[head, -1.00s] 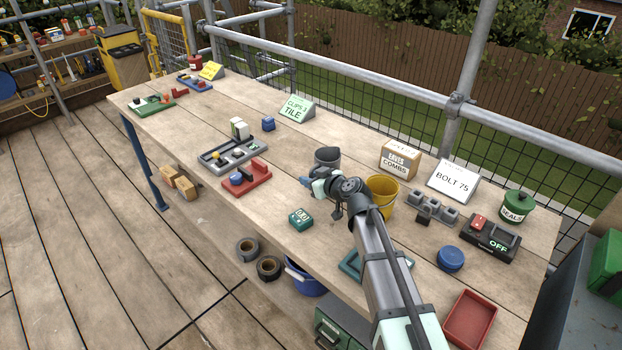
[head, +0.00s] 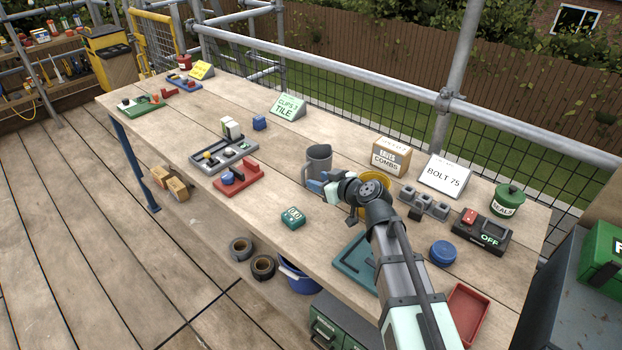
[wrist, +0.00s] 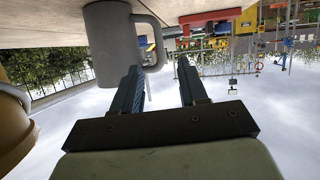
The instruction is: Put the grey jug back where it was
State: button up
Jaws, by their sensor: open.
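The grey jug (head: 318,162) stands upright on the workbench (head: 262,195), just beyond my gripper (head: 318,182) in the head view. The wrist view is upside down and shows the jug (wrist: 108,45) with its handle towards the fingers. My gripper (wrist: 157,68) is open, its two dark fingers apart at the handle's edge. I cannot tell whether a finger touches the handle. The jug's body is not between the fingers.
A yellow bucket (head: 358,211) is close beside my gripper, partly hidden by my arm. An eaves combs box (head: 390,157) and a bolt sign (head: 445,176) stand behind. A small green box (head: 293,217) lies in front.

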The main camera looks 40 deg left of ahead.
jog(key=shift+v, duration=1.5)
